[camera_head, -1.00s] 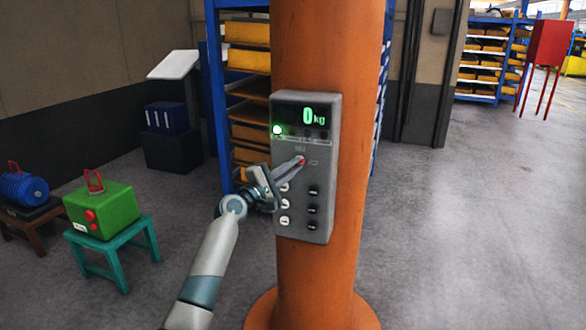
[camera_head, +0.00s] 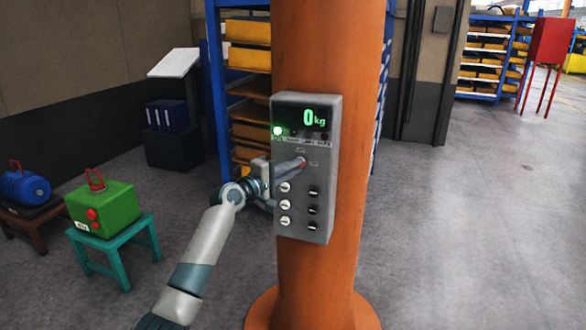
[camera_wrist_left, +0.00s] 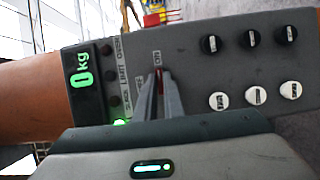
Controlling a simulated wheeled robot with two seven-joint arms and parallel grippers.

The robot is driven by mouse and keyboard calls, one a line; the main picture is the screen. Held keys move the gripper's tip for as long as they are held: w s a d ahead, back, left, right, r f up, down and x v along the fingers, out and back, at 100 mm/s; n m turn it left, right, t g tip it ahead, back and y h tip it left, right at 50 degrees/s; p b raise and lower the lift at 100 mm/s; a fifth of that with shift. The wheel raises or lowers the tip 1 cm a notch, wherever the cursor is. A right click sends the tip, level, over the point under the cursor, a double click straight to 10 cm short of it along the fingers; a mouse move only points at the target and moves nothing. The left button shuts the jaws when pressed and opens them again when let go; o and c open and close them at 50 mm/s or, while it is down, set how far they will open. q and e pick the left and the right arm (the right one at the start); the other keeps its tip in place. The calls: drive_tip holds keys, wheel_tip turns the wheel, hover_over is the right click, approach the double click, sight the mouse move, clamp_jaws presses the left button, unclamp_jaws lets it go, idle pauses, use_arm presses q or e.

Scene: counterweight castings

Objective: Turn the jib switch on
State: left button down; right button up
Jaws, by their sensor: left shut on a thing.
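A grey control box (camera_head: 318,228) is fixed to an orange column, and it also shows in the wrist view (camera_wrist_left: 192,52). A small red switch (camera_head: 303,165) sits in its middle, below the display, with small labels beside it; in the wrist view the switch (camera_wrist_left: 160,86) shows red between the fingers. My left gripper (camera_head: 301,162) comes from the left, its two thin fingers shut on the switch; they also show in the wrist view (camera_wrist_left: 158,74). The fingers partly hide the switch, so I cannot tell its position. My right gripper is not in view.
The display (camera_head: 313,118) reads 0 kg, and a green lamp (camera_head: 278,131) is lit below it. White knobs (camera_head: 285,204) and black knobs (camera_head: 313,209) sit lower. The orange column (camera_head: 318,285) stands before a shelf rack. A green case (camera_head: 104,212) is on a teal stool at left.

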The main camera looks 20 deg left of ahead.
use_arm(q)
drive_tip(key=shift+f, duration=0.15)
drive_tip(key=c, duration=1.9)
unclamp_jaws()
drive_tip(key=shift+o, duration=0.2)
drive_tip(key=shift+s, duration=0.1)
drive_tip(key=b+v, duration=0.5)
drive_tip(key=v, duration=1.2)
drive_tip(key=shift+a, duration=0.1)
